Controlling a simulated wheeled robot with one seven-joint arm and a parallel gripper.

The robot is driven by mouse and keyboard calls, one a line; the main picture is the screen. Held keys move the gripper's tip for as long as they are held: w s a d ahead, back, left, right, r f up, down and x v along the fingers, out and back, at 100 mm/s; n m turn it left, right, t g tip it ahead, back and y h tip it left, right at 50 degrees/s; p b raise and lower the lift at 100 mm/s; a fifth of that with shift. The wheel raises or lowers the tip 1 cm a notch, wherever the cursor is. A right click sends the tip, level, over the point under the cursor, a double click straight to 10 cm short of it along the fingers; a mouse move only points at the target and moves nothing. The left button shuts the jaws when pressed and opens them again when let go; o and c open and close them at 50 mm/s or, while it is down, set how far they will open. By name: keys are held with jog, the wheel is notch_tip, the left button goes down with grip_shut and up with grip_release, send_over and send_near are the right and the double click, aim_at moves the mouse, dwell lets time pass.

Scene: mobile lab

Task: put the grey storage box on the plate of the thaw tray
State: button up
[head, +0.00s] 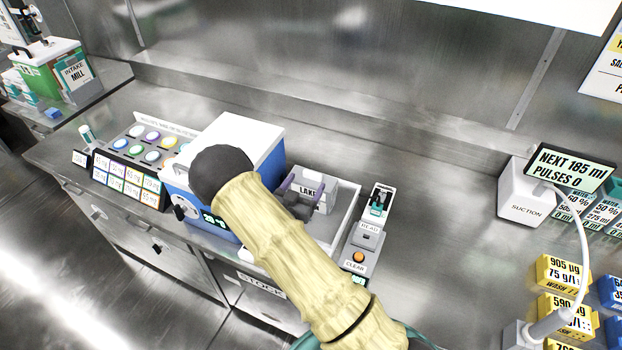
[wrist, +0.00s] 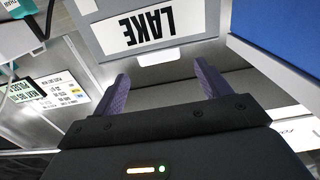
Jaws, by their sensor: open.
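The grey storage box (head: 325,189), labelled LAKE, stands in a white-walled tray (head: 349,222) on the steel counter. In the wrist view, its grey face (wrist: 101,38) is just beyond my fingers, with the label upside down and a small pale tab (wrist: 158,57) below it. My gripper (head: 298,196) is at the box's near side, partly hidden by my arm. In the wrist view, my gripper (wrist: 164,80) has its purple fingers apart, with nothing held between them. I cannot tell whether a finger touches the box. No thaw tray label is readable, so I cannot tell which tray that is.
A blue-and-white machine (head: 264,150) stands close at the left of the box. A reader (head: 366,237) with READ and CLEAR labels stands at the right. A suction unit (head: 526,194) and yellow boxes (head: 559,272) are farther right. Counter between reader and suction unit is clear.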

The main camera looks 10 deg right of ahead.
jog(key=b+v, duration=0.1)
jog(key=v, duration=0.3)
jog(key=shift+s+a, duration=0.15)
jog(key=shift+s, duration=0.15)
jog(key=s+d+r+n+g+y, duration=0.3)
jog(key=s+r+g+y, duration=0.2)
jog(key=s, duration=0.5)
jog(key=s+d+r+n+g+y, duration=0.3)
jog(key=s+g, duration=0.4)
jog(key=s, duration=0.3)
notch_tip(320, 180, up, 3)
jog(key=n+y, duration=0.1)
jog(key=y, duration=0.1)
jog(key=shift+d+f+y, duration=0.25)
jog(key=shift+y, duration=0.05)
